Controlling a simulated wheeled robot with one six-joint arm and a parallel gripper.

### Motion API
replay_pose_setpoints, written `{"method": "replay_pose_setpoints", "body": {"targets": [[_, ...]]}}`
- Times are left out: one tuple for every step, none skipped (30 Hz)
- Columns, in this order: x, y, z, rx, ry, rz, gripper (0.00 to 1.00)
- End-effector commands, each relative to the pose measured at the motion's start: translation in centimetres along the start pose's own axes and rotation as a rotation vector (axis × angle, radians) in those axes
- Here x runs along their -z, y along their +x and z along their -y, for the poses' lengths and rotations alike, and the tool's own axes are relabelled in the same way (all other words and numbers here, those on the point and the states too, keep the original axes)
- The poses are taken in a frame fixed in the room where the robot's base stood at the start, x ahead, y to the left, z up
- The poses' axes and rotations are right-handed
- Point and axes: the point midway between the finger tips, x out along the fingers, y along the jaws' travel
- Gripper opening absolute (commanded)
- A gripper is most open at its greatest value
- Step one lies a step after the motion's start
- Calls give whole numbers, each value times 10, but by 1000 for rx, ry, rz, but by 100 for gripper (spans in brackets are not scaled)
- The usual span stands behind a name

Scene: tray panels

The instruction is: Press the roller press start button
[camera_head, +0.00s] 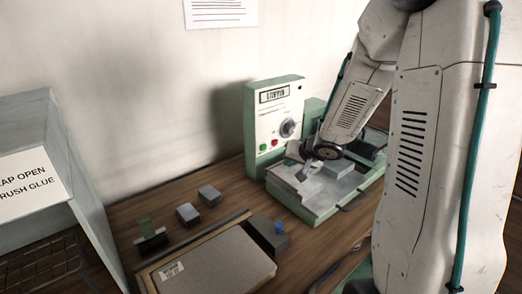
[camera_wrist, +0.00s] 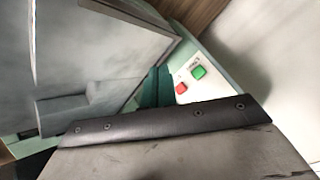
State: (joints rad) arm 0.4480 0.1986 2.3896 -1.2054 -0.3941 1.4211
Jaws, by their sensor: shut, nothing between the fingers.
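The roller press has an upright pale control panel (camera_head: 277,112) with a green frame, standing near the wall. A green button (camera_head: 263,147) and a red button (camera_head: 275,142) sit low on it, below a dark knob (camera_head: 288,128). Both also show in the wrist view, the green button (camera_wrist: 198,72) above and right of the red button (camera_wrist: 181,88). My gripper (camera_head: 303,173) is shut and empty, over the press's grey bed (camera_head: 318,190), right of and apart from the buttons. Its fingertips are small in the head view, and contact with the bed is unclear.
A grey booth (camera_head: 85,190) stands at far left.

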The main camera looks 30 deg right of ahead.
Motion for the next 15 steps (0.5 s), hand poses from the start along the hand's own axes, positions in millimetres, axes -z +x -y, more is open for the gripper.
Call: {"method": "replay_pose_setpoints", "body": {"targets": [[1, 2, 2, 1, -1, 1, 0], [2, 3, 3, 1, -2, 1, 0], [3, 5, 5, 2, -3, 2, 0], [4, 8, 6, 2, -4, 2, 0], [6, 10, 8, 3, -4, 2, 0], [8, 14, 11, 2, -5, 3, 0], [10, 16, 13, 2, -5, 3, 0], [12, 19, 15, 2, -5, 3, 0], [15, 24, 19, 2, -5, 3, 0], [17, 27, 21, 2, -5, 4, 0], [20, 30, 23, 2, -5, 4, 0], [23, 34, 26, 2, -5, 3, 0], [25, 37, 28, 2, -4, 3, 0], [27, 40, 30, 2, -4, 3, 0], [29, 44, 33, 1, -4, 3, 0]]}}
